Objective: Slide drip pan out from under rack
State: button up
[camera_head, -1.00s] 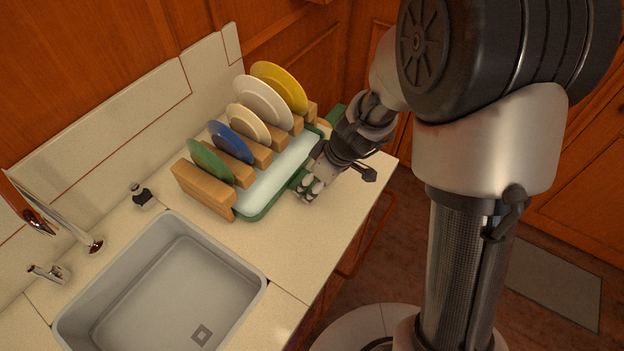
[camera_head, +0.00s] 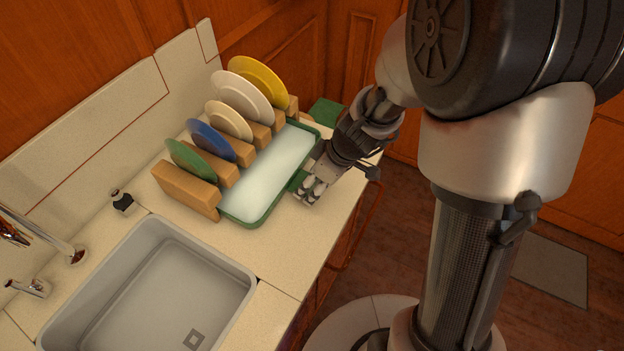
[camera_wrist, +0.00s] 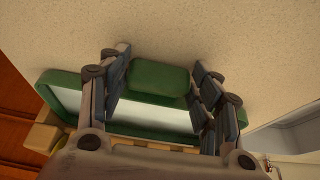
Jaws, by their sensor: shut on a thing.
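The drip pan (camera_head: 250,221) is a green-rimmed tray with a pale, whitish inside. It lies on the counter in front of the rack (camera_head: 186,191), its rear edge hidden by the wooden blocks and plates. My gripper (camera_head: 311,187) is low at the pan's front long side, its fingers partly hidden there. In the wrist view my gripper (camera_wrist: 160,80) has one finger on each side of the pan's green tab (camera_wrist: 160,79) and is shut on it. The pan's green rim (camera_wrist: 62,80) runs behind the fingers.
The rack holds several plates: green, blue, cream, white and yellow. A grey sink (camera_head: 150,285) with a tap (camera_head: 75,254) lies at the lower left. A green item (camera_head: 328,111) stands beyond the rack's far end. Bare counter (camera_head: 285,250) lies in front of the pan.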

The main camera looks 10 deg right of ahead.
aim_at(343, 203)
jog(key=shift+s+d, duration=0.75)
jog(key=shift+d, duration=0.15)
jog(key=shift+s+d, duration=0.7)
jog(key=shift+d, duration=0.2)
jog(key=shift+s+d, duration=0.7)
jog(key=shift+d, duration=0.25)
jog(key=shift+s+d, duration=0.7)
jog(key=shift+d, duration=0.2)
jog(key=o, duration=1.3)
